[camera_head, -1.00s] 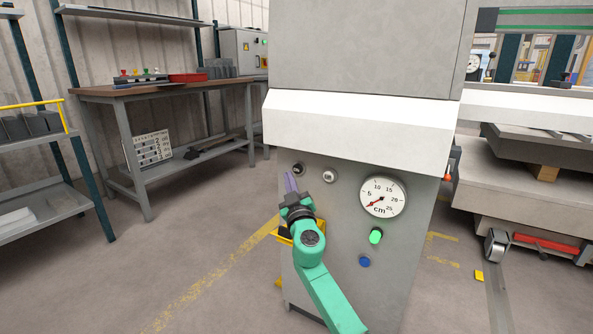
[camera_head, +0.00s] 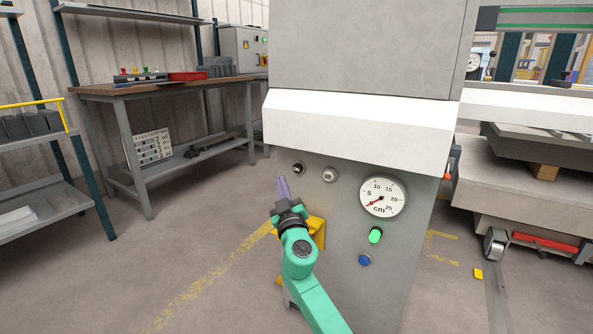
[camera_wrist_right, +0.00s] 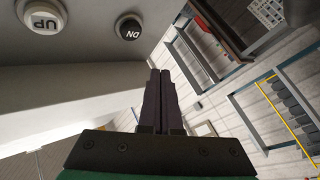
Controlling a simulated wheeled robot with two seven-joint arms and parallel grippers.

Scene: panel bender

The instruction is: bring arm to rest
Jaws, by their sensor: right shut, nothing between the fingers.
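My right gripper (camera_head: 283,188), with purple fingers on a green arm, is in front of the left edge of the grey machine cabinet (camera_head: 340,260). Its fingers are together and empty. In the right wrist view the gripper (camera_wrist_right: 160,75) points past the cabinet's edge toward open floor, apart from the buttons. A black button (camera_head: 299,168) and a white button (camera_head: 330,175) sit on the panel; the wrist view shows the white one marked UP (camera_wrist_right: 42,20) and the black one (camera_wrist_right: 129,28). My left gripper is not in view.
The panel also has a dial gauge (camera_head: 383,198), a green button (camera_head: 376,236) and a blue button (camera_head: 365,260). A yellow box (camera_head: 317,232) is behind my arm at the cabinet's side. A workbench (camera_head: 150,92) stands at the back left. Open floor lies between.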

